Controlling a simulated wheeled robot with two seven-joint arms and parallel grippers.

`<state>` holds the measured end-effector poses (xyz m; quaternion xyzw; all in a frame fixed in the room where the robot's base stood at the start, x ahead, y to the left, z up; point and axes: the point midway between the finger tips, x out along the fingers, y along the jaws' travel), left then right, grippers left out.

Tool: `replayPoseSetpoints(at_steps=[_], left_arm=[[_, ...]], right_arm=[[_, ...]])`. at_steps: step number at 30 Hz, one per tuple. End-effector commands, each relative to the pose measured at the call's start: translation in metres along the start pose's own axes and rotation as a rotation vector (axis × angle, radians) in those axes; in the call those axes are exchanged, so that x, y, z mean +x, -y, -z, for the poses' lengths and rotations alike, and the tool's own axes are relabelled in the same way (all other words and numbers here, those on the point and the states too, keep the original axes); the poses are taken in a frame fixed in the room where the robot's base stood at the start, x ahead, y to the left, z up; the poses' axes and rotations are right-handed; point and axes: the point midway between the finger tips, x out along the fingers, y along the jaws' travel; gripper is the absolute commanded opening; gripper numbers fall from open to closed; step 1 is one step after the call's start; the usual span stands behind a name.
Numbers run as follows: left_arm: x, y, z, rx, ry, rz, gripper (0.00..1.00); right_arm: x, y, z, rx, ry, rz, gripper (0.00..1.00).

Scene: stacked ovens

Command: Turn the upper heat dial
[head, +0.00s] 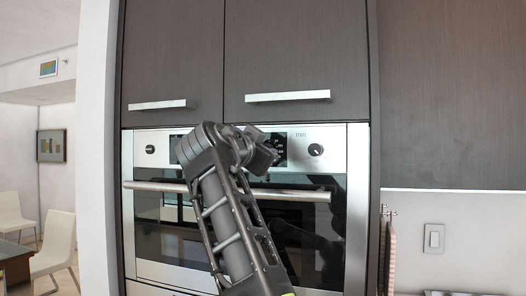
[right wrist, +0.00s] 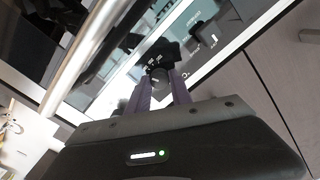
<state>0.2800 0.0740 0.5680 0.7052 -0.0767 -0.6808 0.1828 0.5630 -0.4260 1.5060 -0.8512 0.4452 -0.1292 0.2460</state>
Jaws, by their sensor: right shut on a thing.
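The upper oven has a steel control panel with a dark display in its middle. A round dial (head: 315,149) sits on the right of the panel and another dial (head: 150,149) on the left. My right gripper (head: 264,156) is up against the panel, left of the right-hand dial, and its own body hides its fingertips in the head view. In the right wrist view its purple fingers (right wrist: 160,88) are closed around a small dark round dial (right wrist: 160,73). Another dial (right wrist: 203,32) stands apart, beyond it. My left gripper is not in view.
A long horizontal oven handle (head: 300,195) runs just below the panel, behind my right arm. Two dark cabinet doors (head: 290,55) with bar handles are above. A wall switch (head: 434,238) is at right. White chairs (head: 56,242) stand far left.

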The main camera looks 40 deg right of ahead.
Motion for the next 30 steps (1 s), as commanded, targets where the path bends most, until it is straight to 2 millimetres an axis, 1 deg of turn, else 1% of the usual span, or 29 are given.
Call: replayPoseSetpoints(at_steps=[2, 9, 15, 22, 30], left_arm=[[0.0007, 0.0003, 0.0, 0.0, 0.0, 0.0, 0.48], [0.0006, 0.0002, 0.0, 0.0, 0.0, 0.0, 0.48], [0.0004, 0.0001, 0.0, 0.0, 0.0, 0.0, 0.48], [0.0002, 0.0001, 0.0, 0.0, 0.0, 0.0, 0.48], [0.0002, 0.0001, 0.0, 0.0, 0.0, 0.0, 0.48]], right_arm=[[0.0003, -0.0004, -0.0039, 0.069, 0.005, -0.005, 0.0], [0.0003, -0.0006, -0.0034, 0.293, 0.005, -0.006, 0.0], [0.0004, -0.0006, -0.0038, 0.445, 0.005, -0.006, 0.0], [0.0004, -0.0007, -0.0038, 0.553, 0.005, -0.007, 0.0], [0.0004, -0.0008, -0.0036, 0.592, 0.005, -0.006, 0.0]])
